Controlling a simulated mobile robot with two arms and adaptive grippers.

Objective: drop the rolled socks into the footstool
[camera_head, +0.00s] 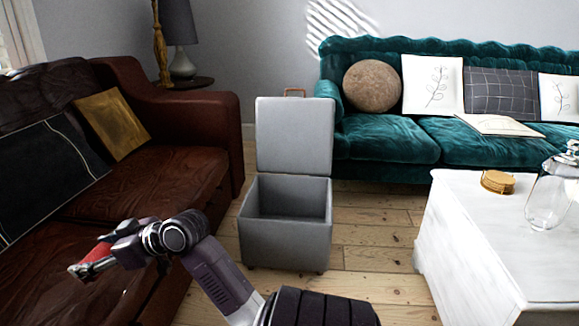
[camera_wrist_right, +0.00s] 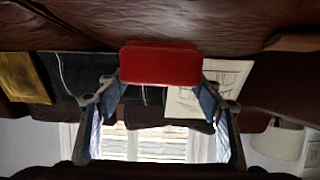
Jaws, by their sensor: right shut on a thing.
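The footstool (camera_head: 286,244) is a grey box on the floorboards, in the middle of the head view. Its lid (camera_head: 294,137) stands upright at the back, and the visible part of its inside is empty. My right gripper (camera_head: 86,263) is at the left of the head view, over the brown sofa's seat and well left of the footstool. It is shut on the red rolled socks (camera_head: 98,252). In the right wrist view the socks (camera_wrist_right: 160,64) sit between the two fingertips. My left gripper is in neither view.
A brown leather sofa (camera_head: 205,125) with cushions lies along the left. A teal sofa (camera_head: 385,140) stands behind on the right. Bare floor (camera_head: 375,245) lies between footstool and table.

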